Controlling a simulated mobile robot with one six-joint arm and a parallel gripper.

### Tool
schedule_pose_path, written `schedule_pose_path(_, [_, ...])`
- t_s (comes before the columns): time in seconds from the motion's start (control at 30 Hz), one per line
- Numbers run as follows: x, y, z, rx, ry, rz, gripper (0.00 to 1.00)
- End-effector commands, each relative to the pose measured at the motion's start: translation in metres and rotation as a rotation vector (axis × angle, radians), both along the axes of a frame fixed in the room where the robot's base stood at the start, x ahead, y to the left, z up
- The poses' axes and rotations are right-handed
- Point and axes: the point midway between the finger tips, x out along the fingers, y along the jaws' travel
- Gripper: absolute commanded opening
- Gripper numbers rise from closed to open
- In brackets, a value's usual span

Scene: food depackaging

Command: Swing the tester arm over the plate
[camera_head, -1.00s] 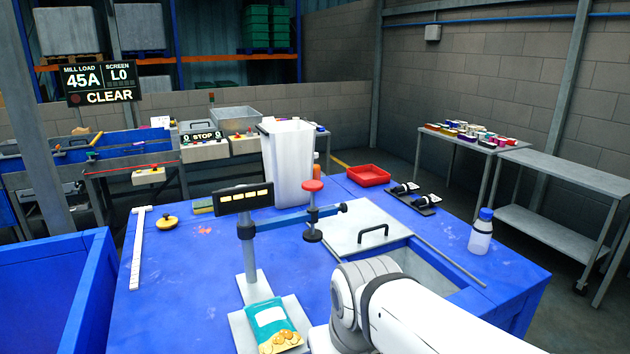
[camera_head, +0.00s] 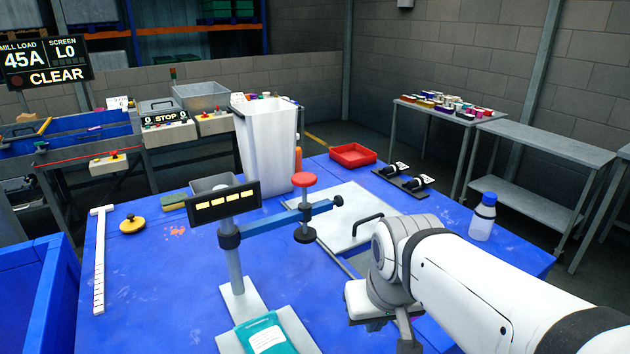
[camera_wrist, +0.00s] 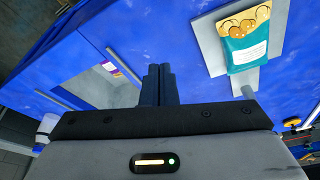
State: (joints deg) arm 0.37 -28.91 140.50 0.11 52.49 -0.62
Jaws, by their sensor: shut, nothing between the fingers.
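The tester stands on the blue table with a grey post (camera_head: 236,268) and a black display (camera_head: 224,203). Its blue tester arm (camera_head: 275,222) points right, away from the plate, and carries a red-topped plunger (camera_head: 304,180) near its outer end. The grey plate (camera_head: 300,334) lies at the foot of the post with a teal pouch (camera_head: 266,338) on it. The wrist view also shows the plate (camera_wrist: 208,45) and pouch (camera_wrist: 247,45). My gripper (camera_wrist: 158,72) is shut and empty, left of the plate there. Its fingertips are hidden in the head view.
A white lid with a handle (camera_head: 345,228) lies right of the tester arm. A table opening (camera_wrist: 95,90) shows in the wrist view. A white bin (camera_head: 265,150), red tray (camera_head: 352,155) and bottle (camera_head: 483,215) stand around. The table left of the post is mostly clear.

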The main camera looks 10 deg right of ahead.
Motion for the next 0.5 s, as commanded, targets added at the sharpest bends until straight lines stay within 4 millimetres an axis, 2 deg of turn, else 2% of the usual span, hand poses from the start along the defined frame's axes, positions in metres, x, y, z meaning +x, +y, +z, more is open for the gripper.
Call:
schedule_pose_path(0.03, [0.014, -0.015, 0.009, 0.002, -0.002, 0.008, 0.00])
schedule_pose_path(0.07, [0.023, -0.017, 0.015, 0.002, -0.003, 0.012, 0.00])
schedule_pose_path(0.17, [0.061, -0.018, 0.041, 0.003, -0.009, 0.029, 0.00])
schedule_pose_path(0.3, [0.124, -0.016, 0.076, 0.005, -0.019, 0.058, 0.00])
schedule_pose_path(0.5, [0.212, -0.015, 0.114, 0.007, -0.033, 0.103, 0.00])
